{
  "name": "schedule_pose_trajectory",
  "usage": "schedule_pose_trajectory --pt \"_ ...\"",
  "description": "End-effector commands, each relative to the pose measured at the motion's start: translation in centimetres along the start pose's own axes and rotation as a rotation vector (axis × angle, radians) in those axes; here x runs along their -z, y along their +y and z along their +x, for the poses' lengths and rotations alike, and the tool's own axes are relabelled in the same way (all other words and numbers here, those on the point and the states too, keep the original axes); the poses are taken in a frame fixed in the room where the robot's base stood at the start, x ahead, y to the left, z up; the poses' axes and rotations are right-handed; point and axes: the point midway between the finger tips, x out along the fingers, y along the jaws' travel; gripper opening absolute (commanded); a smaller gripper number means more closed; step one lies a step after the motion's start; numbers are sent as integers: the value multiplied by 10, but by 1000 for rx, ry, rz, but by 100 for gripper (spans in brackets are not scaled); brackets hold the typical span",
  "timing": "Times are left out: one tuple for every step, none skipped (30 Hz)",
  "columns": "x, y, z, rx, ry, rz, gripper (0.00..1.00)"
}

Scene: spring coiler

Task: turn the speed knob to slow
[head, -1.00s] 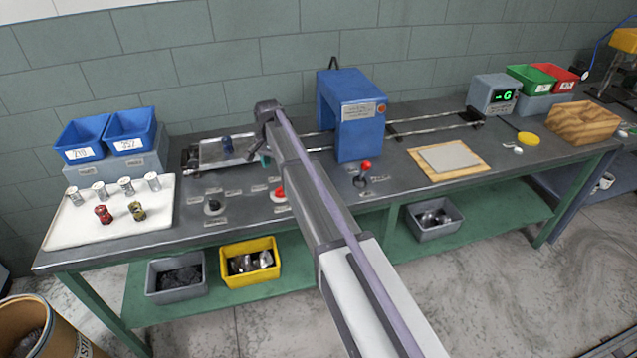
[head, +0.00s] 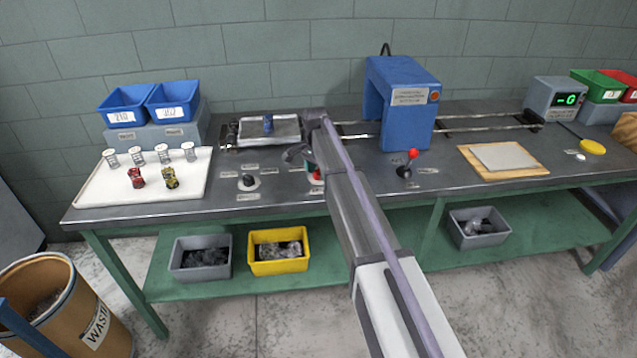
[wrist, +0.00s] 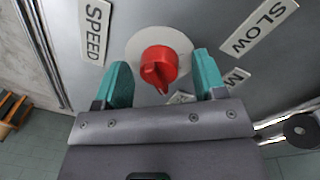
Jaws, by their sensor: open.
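The speed knob (wrist: 158,68) is red and sits on a pale round disc, with a ridge pointing down the wrist picture. A SPEED label (wrist: 94,30) is at its upper left and a SLOW label (wrist: 259,26) at its upper right. Another label (wrist: 236,79) is partly hidden behind a finger. My gripper (wrist: 163,76) is open, with one teal finger on each side of the knob and a gap on both sides.
A black knob (head: 248,181) lies left of my gripper on the bench. A red-tipped lever (head: 411,160) and a blue machine housing (head: 400,105) stand to the right. A white tray (head: 105,190) with several spools is at the left.

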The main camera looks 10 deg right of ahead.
Motion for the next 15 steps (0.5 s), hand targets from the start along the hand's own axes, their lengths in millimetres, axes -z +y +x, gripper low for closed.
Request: schedule_pose_trajectory --pt "0 0 3 0 0 0 64" --pt "0 0 2 0 0 0 64" --pt "0 0 1 0 0 0 64" --pt "0 0 0 0 0 0 64" --pt "0 0 0 0 0 0 64" --pt "0 0 0 0 0 0 64" --pt "0 0 0 0 0 0 64" --pt "0 0 0 0 0 0 61" --pt "0 0 0 0 0 0 57" --pt "0 0 0 0 0 0 54" --pt "0 0 0 0 0 0 51" --pt "0 0 0 0 0 0 47" --pt "0 0 0 0 0 0 44" --pt "0 0 0 0 0 0 42" --pt "0 0 0 0 0 0 38"
